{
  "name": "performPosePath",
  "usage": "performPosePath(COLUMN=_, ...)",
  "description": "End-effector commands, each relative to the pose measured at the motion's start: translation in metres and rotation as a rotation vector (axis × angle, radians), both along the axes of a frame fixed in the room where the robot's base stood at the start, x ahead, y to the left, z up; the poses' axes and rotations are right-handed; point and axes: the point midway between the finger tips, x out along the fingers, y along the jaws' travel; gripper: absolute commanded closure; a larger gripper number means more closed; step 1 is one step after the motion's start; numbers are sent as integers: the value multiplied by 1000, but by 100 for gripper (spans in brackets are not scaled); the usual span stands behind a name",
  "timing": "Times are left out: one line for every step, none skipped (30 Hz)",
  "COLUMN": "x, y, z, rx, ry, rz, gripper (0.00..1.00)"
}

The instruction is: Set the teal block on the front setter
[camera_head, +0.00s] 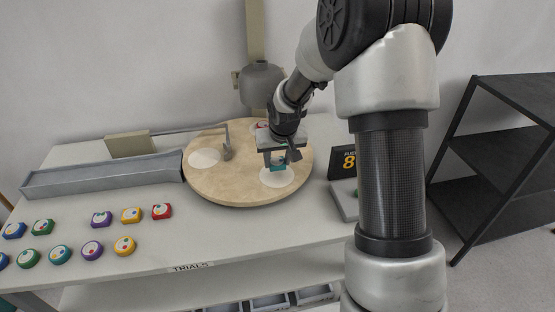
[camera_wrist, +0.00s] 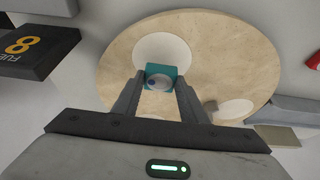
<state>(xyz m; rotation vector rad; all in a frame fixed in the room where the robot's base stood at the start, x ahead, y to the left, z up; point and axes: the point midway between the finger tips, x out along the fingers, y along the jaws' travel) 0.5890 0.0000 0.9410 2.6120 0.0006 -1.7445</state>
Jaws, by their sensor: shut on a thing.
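The teal block (camera_wrist: 161,77) is between the two fingers of my gripper (camera_wrist: 158,88) in the wrist view, with a pale round face showing. In the head view my gripper (camera_head: 278,163) is over the near part of the round tan turntable (camera_head: 232,192), and the teal block (camera_head: 278,167) shows between its fingers. The front setter, a white disc (camera_head: 277,178), lies on the turntable right below the block. In the wrist view the disc (camera_wrist: 160,47) shows beside the block. I cannot tell whether the block touches it.
Another white disc (camera_head: 204,158) lies on the turntable's left, near a grey post with an arm (camera_head: 227,150). A grey trough (camera_head: 105,176) runs left. Several coloured pieces (camera_head: 101,219) sit at the table's front left. A dark box marked 8 (camera_head: 347,161) stands right of the turntable.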

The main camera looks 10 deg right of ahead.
Motion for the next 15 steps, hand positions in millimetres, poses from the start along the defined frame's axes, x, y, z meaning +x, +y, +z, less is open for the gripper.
performPosePath(x=0, y=0, z=0, rx=0, ry=0, rz=0, gripper=85)
performPosePath(x=0, y=0, z=-1, rx=0, ry=-1, rz=0, gripper=85)
performPosePath(x=0, y=0, z=-2, rx=0, ry=0, rz=0, gripper=85)
performPosePath(x=0, y=0, z=-3, rx=0, ry=0, rz=0, gripper=85)
performPosePath(x=0, y=0, z=-4, rx=0, ry=0, rz=0, gripper=85)
performPosePath(x=0, y=0, z=-6, rx=0, ry=0, rz=0, gripper=85)
performPosePath(x=0, y=0, z=-8, rx=0, ry=0, rz=0, gripper=85)
performPosePath(x=0, y=0, z=-9, rx=0, ry=0, rz=0, gripper=85)
performPosePath(x=0, y=0, z=-12, rx=0, ry=0, rz=0, gripper=85)
performPosePath(x=0, y=0, z=-13, rx=0, ry=0, rz=0, gripper=85)
performPosePath(x=0, y=0, z=-15, rx=0, ry=0, rz=0, gripper=85)
performPosePath(x=0, y=0, z=-17, rx=0, ry=0, rz=0, gripper=85)
performPosePath(x=0, y=0, z=-18, rx=0, ry=0, rz=0, gripper=85)
performPosePath(x=0, y=0, z=-20, rx=0, ry=0, rz=0, gripper=85)
performPosePath(x=0, y=0, z=-22, rx=0, ry=0, rz=0, gripper=85)
